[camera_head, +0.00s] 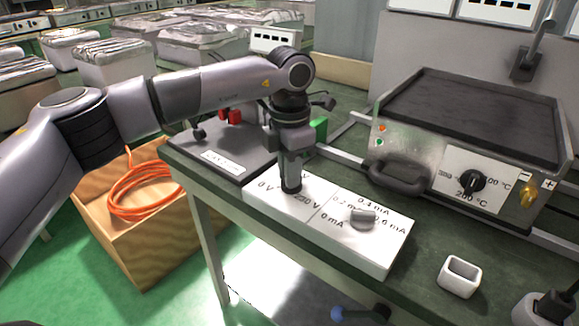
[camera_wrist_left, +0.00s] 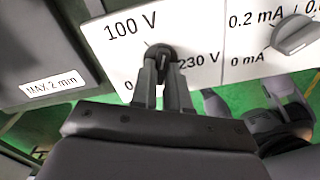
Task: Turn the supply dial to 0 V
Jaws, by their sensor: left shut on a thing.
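The supply dial (camera_wrist_left: 163,53) is a small black knob on a white panel (camera_head: 262,209) marked 0 V, 100 V and 230 V. My left gripper (camera_head: 291,188) points straight down onto it and hides most of it in the head view. In the left wrist view, the two fingers (camera_wrist_left: 162,72) are shut on the dial, one on each side. A light line on the dial points roughly up toward the 100 V side, but its exact setting is hard to read. The 0 V mark is partly hidden behind a finger. I cannot make out my right gripper.
A grey current dial (camera_head: 363,217) sits on the neighbouring panel, close to the right. A hotplate (camera_head: 470,125) with a black temperature knob (camera_head: 472,181) stands behind on the dark bench. A small white square cup (camera_head: 459,277) is at the front right. An orange cable (camera_head: 145,192) lies in a box at left.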

